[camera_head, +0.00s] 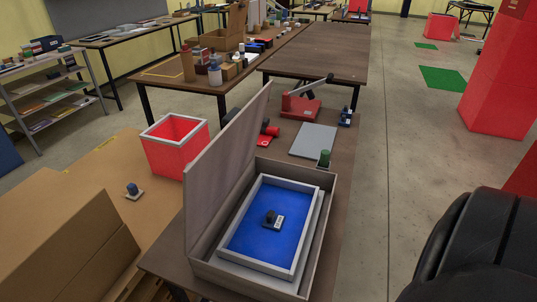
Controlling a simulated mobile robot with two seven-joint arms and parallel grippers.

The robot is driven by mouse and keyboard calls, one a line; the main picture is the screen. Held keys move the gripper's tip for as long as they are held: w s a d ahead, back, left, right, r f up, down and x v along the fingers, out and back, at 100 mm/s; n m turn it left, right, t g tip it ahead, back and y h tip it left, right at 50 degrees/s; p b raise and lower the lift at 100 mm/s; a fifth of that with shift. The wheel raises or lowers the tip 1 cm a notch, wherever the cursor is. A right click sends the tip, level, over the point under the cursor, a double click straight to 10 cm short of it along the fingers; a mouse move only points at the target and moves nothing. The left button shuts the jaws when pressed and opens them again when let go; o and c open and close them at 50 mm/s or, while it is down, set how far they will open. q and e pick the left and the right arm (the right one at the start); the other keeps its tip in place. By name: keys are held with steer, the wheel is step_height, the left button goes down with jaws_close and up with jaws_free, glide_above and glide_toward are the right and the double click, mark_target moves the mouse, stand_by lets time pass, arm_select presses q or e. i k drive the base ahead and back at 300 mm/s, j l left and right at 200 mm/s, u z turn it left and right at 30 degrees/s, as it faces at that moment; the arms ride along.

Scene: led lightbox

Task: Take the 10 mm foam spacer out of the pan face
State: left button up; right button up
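An open box (327,199) with its tall grey-brown lid (228,165) raised on the left stands on the near table. Inside it is a shallow pan with a pale frame (308,229) and a blue face (248,231). A small dark block with a knob and a white label (272,220) rests on the blue face near its middle; it may be the 10 mm foam spacer, but the label is too small to read. Neither of my grippers is in view.
Behind the box are a green-topped item (324,159), a grey plate (314,140) and a red lever tool (301,105). A red bin (175,149) stands left. A blue-knobbed piece (133,191) sits on cardboard. A large black rounded shape fills the lower right.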

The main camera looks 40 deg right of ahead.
mark_target(273, 220)
steer(key=i+j+z, duration=0.1)
steer(key=z, duration=0.3)
steer(key=i+j+z, duration=0.25)
steer(key=z, duration=0.2)
steer(key=i+j+z, duration=0.1)
steer(key=z, duration=0.3)
steer(key=i+j+z, duration=0.1)
steer(key=j+z, duration=0.35)
steer(key=i+j+z, duration=0.1)
steer(key=j+z, duration=0.25)
steer(key=l+u, duration=0.3)
steer(key=l, duration=0.65)
steer(key=l+u, duration=0.35)
steer(key=l, duration=0.6)
